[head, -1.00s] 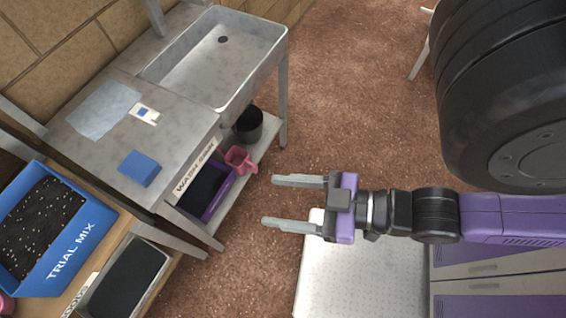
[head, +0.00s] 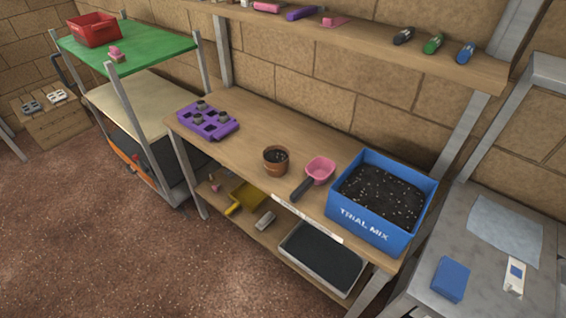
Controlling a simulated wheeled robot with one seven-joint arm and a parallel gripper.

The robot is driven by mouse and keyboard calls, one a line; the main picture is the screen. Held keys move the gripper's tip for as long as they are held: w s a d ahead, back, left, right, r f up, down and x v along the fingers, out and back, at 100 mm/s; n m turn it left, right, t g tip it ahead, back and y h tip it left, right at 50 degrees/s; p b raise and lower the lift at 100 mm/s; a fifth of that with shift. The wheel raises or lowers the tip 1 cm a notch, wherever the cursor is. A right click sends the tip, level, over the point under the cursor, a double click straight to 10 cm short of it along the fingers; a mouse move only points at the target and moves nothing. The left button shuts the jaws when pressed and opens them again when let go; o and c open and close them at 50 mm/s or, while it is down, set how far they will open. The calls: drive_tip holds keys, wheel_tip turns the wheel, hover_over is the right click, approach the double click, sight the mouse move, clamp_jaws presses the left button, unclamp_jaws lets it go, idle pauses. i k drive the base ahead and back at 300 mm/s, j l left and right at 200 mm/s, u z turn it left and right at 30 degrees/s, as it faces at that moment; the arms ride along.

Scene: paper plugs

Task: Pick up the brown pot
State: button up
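The brown pot (head: 275,161) stands upright on the wooden bench (head: 262,127), near its middle. It is a small terracotta pot with dark contents inside. A pink scoop (head: 319,169) with a dark handle lies just to its right. My gripper is out of the head view now, so its distance from the pot cannot be told.
A purple tray (head: 208,122) with small plugs sits left of the pot. A blue bin (head: 381,200) marked TRIAL MIX stands at the right. A shelf (head: 370,38) runs above the bench. A cart (head: 128,50) stands at the left. The floor in front is clear.

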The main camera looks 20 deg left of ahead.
sight(276, 158)
drive_tip(key=i+j+u, duration=0.1)
drive_tip(key=u, duration=0.3)
drive_tip(key=i+j+u, duration=0.1)
drive_tip(key=u, duration=0.35)
drive_tip(key=i+u, duration=0.15)
drive_tip(key=i, duration=0.6)
drive_tip(key=i+l+u, duration=0.2)
drive_tip(key=i, duration=0.55)
drive_tip(key=j, duration=0.1)
